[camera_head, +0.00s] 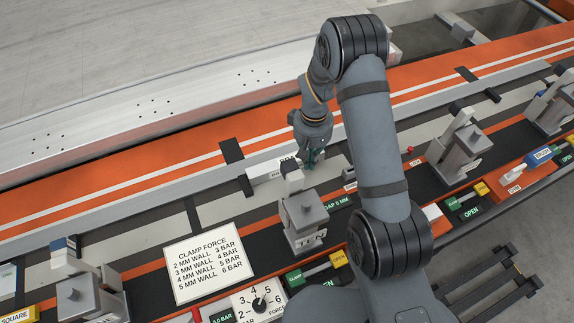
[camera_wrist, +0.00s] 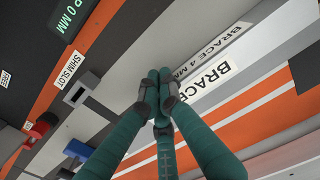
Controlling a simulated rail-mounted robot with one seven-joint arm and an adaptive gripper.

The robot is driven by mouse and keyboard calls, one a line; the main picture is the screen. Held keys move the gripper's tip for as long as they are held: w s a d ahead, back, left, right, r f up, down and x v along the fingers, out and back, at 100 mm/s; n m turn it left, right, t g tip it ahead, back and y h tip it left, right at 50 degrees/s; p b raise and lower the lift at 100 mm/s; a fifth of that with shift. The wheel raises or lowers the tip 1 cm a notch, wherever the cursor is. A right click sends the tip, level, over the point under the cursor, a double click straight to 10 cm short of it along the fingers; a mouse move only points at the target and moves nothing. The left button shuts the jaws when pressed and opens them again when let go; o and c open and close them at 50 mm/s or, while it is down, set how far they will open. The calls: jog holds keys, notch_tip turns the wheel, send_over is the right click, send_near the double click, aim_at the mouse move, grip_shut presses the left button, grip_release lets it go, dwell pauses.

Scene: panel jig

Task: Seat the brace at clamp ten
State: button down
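My gripper (camera_head: 312,160) has teal fingers and is above the rail strip, at the right end of a white block (camera_head: 268,172). In the wrist view my gripper's fingertips (camera_wrist: 159,92) meet, with nothing visible between them. Beyond them is a pale brace (camera_wrist: 205,62) marked "BRACE 4 MM", with another "BRACE" label beside it. The fingers cover part of it, and contact cannot be told. A grey clamp (camera_head: 304,222) stands just in front of my gripper.
A green gap display (camera_head: 336,203) reads 0 MM. More grey clamps stand at right (camera_head: 460,150), far right (camera_head: 548,106) and front left (camera_head: 88,293). A clamp force card (camera_head: 210,262) and dial (camera_head: 260,303) lie in front. An orange striped panel (camera_head: 130,195) runs behind.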

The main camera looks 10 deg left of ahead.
jog(key=shift+w+a+r, duration=0.1)
jog(key=shift+w, duration=0.15)
jog(key=shift+s+d+b, duration=0.4)
jog(key=shift+s+d, duration=0.1)
jog(key=shift+s, duration=0.3)
notch_tip(320, 180, up, 8)
jog(key=p, duration=0.5)
jog(key=shift+p, duration=0.4)
jog(key=shift+f+b, duration=2.85)
jog(key=shift+f, duration=1.25)
